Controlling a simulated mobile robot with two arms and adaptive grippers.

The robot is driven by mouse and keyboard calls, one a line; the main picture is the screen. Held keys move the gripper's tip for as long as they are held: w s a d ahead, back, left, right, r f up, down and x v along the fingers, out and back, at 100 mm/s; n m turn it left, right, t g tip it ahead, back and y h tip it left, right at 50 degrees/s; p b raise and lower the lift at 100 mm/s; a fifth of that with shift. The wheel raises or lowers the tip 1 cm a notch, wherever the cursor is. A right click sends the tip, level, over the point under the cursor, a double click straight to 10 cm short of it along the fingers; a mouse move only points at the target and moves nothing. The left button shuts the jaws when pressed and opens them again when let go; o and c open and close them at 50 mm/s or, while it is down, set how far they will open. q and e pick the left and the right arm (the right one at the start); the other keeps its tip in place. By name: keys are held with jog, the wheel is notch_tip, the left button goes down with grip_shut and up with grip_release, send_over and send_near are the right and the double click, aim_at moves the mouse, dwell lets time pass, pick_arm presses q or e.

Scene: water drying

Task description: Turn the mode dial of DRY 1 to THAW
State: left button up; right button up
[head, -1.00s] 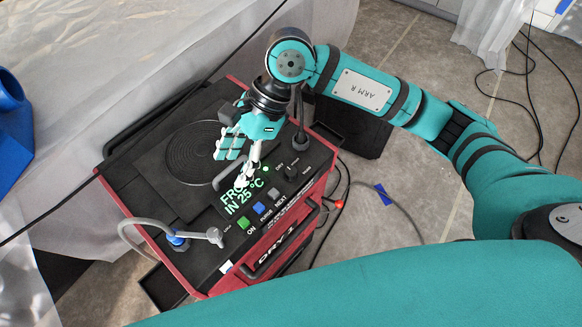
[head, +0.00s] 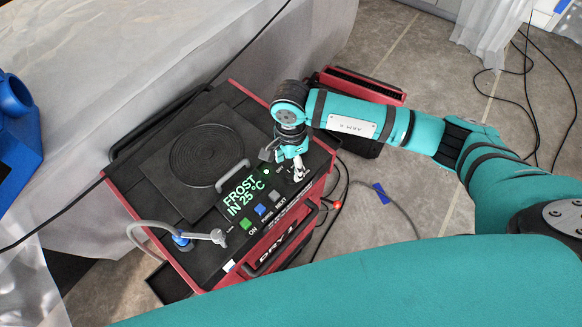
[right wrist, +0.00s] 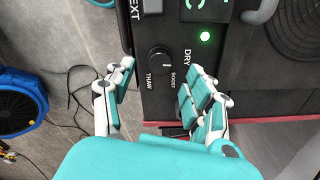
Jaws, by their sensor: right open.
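DRY 1 (head: 262,254) is a red and black machine with a lit display (head: 243,195) reading "FROST IN 25 °C". Its black mode dial (right wrist: 160,58) shows in the right wrist view, with the labels DRY, BOOST and THAW around it. My right gripper (head: 298,172) is over the dial's corner of the panel and hides the dial in the head view. In the right wrist view the right gripper (right wrist: 153,100) is open, its fingers on either side of the dial and apart from it. My left gripper is not in view.
Green, blue and grey buttons (head: 260,209) sit beside the display. A hose with a metal fitting (head: 205,237) rises at the panel's left. A round coiled plate (head: 207,155) with a handle lies behind. Cables (head: 345,195) run on the floor; a blue object (head: 12,125) stands left.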

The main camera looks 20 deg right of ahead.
aim_at(291, 173)
jog(key=shift+f+p, duration=0.35)
jog(key=shift+f, duration=1.9)
jog(key=shift+c, duration=0.2)
grip_shut()
